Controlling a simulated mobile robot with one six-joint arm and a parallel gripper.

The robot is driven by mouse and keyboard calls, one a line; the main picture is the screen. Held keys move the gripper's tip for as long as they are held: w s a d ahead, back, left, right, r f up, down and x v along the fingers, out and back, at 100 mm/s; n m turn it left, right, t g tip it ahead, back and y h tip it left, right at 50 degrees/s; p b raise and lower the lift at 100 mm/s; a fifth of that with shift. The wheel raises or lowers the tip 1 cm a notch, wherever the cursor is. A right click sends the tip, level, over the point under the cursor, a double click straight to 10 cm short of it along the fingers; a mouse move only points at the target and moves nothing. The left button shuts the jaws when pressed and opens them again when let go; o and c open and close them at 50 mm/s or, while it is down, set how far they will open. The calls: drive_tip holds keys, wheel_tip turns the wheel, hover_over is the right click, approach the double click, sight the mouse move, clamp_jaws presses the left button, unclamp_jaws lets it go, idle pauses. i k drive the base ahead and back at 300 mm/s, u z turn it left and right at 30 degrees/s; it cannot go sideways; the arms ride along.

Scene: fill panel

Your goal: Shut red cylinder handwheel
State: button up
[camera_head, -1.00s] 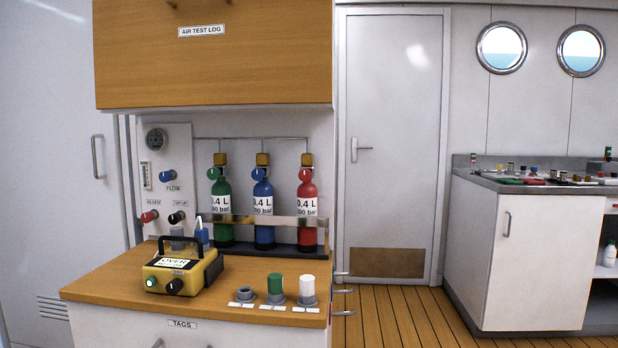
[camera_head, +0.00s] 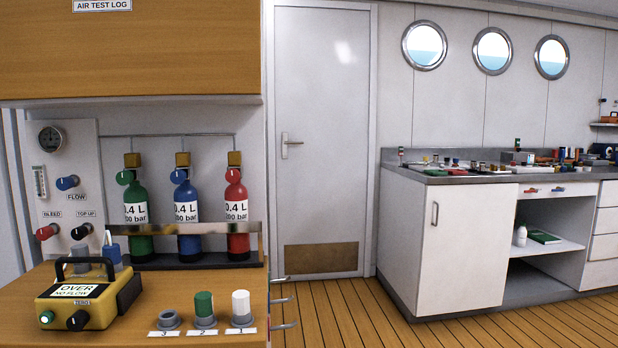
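The red cylinder (camera_head: 237,211) stands upright at the right end of a row of three, behind a metal retaining bar. Its red handwheel (camera_head: 232,175) sits at the top, just below a brass valve block (camera_head: 235,158). Whether the handwheel is open or shut cannot be told. The blue cylinder (camera_head: 187,213) with a blue handwheel (camera_head: 179,176) and the green cylinder (camera_head: 138,215) with a green handwheel (camera_head: 124,177) stand to its left. My gripper is not in view.
A yellow meter (camera_head: 76,298) reading "OVER NO FLOW" sits on the wooden counter (camera_head: 140,328) before the cylinders. Three sockets, two holding a green cap (camera_head: 204,305) and white cap (camera_head: 241,304), line its front right. A wooden cabinet (camera_head: 130,60) overhangs. Floor at right is clear.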

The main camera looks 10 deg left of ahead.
sight(233, 175)
drive_tip(key=z, duration=0.1)
drive_tip(key=k, duration=1.15)
drive_tip(key=u, duration=1.25)
drive_tip(key=i, duration=0.85)
drive_tip(key=z, duration=0.05)
